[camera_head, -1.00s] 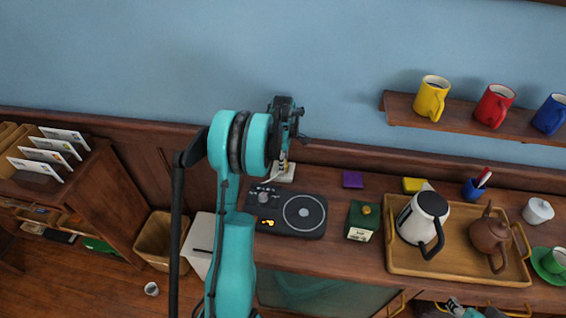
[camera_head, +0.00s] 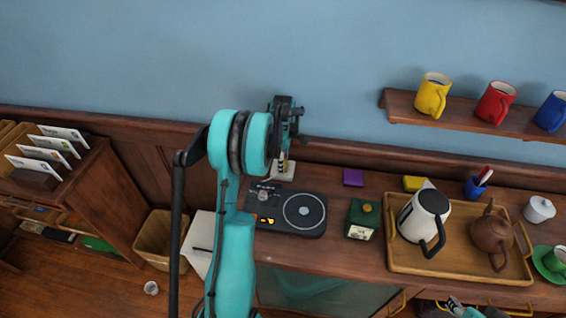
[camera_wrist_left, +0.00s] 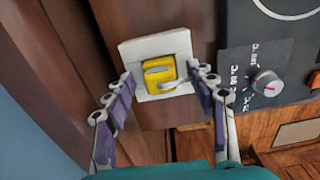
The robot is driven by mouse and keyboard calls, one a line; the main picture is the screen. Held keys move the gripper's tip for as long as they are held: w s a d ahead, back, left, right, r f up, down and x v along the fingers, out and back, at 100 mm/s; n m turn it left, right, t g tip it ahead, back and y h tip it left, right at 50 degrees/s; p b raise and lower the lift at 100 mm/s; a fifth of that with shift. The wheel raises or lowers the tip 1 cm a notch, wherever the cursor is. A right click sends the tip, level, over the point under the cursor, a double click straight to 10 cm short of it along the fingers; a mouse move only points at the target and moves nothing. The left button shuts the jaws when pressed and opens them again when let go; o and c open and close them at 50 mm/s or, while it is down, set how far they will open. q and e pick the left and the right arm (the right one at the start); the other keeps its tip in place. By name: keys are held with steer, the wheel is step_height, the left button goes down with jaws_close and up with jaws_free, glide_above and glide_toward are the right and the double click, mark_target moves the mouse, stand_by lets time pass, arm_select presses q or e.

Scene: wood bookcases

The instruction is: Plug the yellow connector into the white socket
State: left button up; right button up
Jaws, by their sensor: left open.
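The yellow connector (camera_wrist_left: 159,73) is a small yellow block with a pale curved piece at its lower right. In the left wrist view it sits against the middle of the white socket (camera_wrist_left: 177,42), a square white plate. I cannot tell how deep it sits. My left gripper (camera_wrist_left: 161,76) is open, with one finger on each side of the yellow connector and visible gaps between. In the head view my left gripper (camera_head: 284,153) is over the white socket (camera_head: 288,173) behind the turntable, and the yellow connector is hidden there.
A black turntable (camera_head: 287,211) is close in front of the socket. A purple block (camera_head: 353,177), a green box (camera_head: 363,219) and a yellow block (camera_head: 414,183) stand to the right. Further right, a wooden tray (camera_head: 460,268) holds a kettle (camera_head: 418,222) and a brown teapot (camera_head: 490,235).

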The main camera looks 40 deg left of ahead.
arm_select(q)
step_height(320, 180, up, 12)
steer(key=shift+f, duration=0.15)
stand_by(0.5)
